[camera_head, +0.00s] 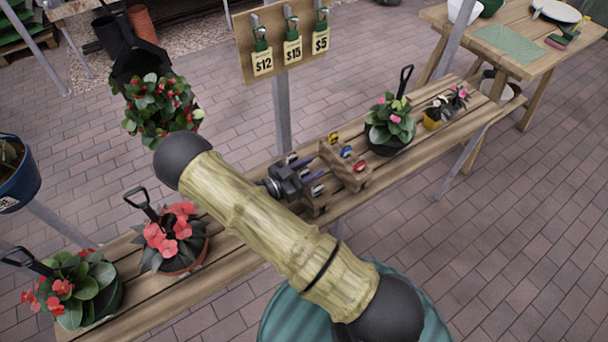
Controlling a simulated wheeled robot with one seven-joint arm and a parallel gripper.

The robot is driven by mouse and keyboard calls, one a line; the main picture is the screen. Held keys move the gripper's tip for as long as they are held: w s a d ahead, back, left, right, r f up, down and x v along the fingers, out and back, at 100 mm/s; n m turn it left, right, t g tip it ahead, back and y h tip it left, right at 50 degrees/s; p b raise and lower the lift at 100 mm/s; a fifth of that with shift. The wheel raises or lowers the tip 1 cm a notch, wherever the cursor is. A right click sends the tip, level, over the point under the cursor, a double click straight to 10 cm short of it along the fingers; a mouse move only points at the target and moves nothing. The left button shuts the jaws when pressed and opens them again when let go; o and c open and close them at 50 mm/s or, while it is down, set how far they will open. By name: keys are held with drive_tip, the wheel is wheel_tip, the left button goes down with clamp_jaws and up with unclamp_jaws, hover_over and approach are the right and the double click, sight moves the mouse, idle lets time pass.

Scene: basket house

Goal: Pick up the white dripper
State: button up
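I cannot make out a white dripper for certain. A white bowl-shaped thing (464,11), cut off by the top edge, stands on the wooden table (440,17) at the upper right; I cannot tell if it is the dripper. My gripper (317,166) is small in the view, beyond my arm link, over the long wooden bench. Its two fingers point right, look apart, and seem to hold nothing. They are close to a small stepped wooden stand (345,178); I cannot tell if they touch it. The gripper is far from the white thing.
The long bench (255,236) bears potted flowers, including pink ones (391,120) and red ones (172,240). A price board (290,35) stands behind it on a post. The upper-right table also holds a green mat (508,43) and a white plate (556,11). Brick floor lies open at right.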

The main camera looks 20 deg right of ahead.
clamp_jaws()
drive_tip(key=shift+r, duration=0.1)
wheel_tip(320, 180, up, 10)
idle(0.7)
idle(0.4)
